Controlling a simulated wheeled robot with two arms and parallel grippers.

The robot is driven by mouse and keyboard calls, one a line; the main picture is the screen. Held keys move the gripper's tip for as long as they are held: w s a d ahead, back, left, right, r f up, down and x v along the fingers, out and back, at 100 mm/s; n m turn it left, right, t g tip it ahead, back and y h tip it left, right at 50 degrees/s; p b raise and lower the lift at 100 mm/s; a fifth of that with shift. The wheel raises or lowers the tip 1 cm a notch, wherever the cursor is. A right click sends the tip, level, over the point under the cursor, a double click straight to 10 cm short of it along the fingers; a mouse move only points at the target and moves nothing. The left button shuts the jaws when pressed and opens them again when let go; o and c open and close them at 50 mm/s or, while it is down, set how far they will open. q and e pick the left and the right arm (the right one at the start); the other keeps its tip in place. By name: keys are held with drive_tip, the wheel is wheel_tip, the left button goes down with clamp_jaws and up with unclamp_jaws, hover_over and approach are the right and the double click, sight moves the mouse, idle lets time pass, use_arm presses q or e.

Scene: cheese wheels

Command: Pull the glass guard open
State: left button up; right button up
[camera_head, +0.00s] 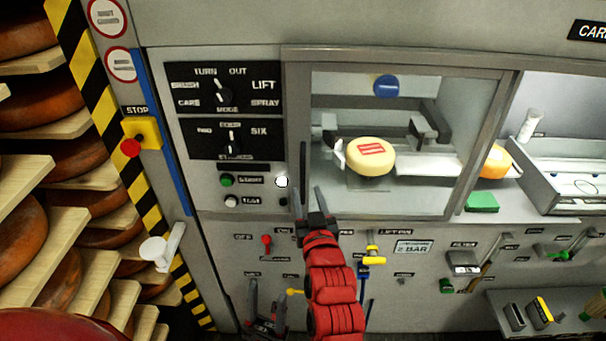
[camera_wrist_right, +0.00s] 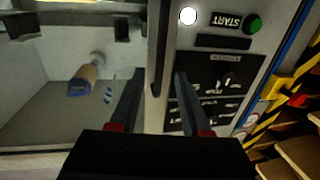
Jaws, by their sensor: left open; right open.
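The glass guard (camera_head: 455,200) is a grey-framed clear pane on the machine front and looks closed. Its dark upright handle (camera_head: 304,165) is on the left frame edge; it also shows in the right wrist view (camera_wrist_right: 158,50). My right gripper (camera_head: 308,190), on the red arm, is open at the handle's lower end. In the right wrist view its fingers (camera_wrist_right: 157,90) are apart, one either side of the handle; contact cannot be told. My left gripper (camera_head: 266,300) is open and empty, low in front of the machine, below the guard.
Behind the glass is a pale cheese wheel (camera_head: 371,157) with a red mark. A dial panel (camera_head: 222,108) and a green start button (camera_head: 227,180) are left of the guard. Levers, including a yellow one (camera_head: 374,260), line the lower front. Cheese shelves (camera_head: 45,240) stand at left.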

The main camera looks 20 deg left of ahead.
sight(303, 179)
drive_tip(key=p+x, duration=0.1)
drive_tip(key=x, duration=0.4)
drive_tip(key=shift+w+r+p, duration=0.15)
drive_tip(key=shift+w+p, duration=0.05)
drive_tip(key=shift+p, duration=0.1)
drive_tip(key=shift+x, duration=0.8)
clamp_jaws()
drive_tip(key=shift+a, duration=0.1)
idle(0.4)
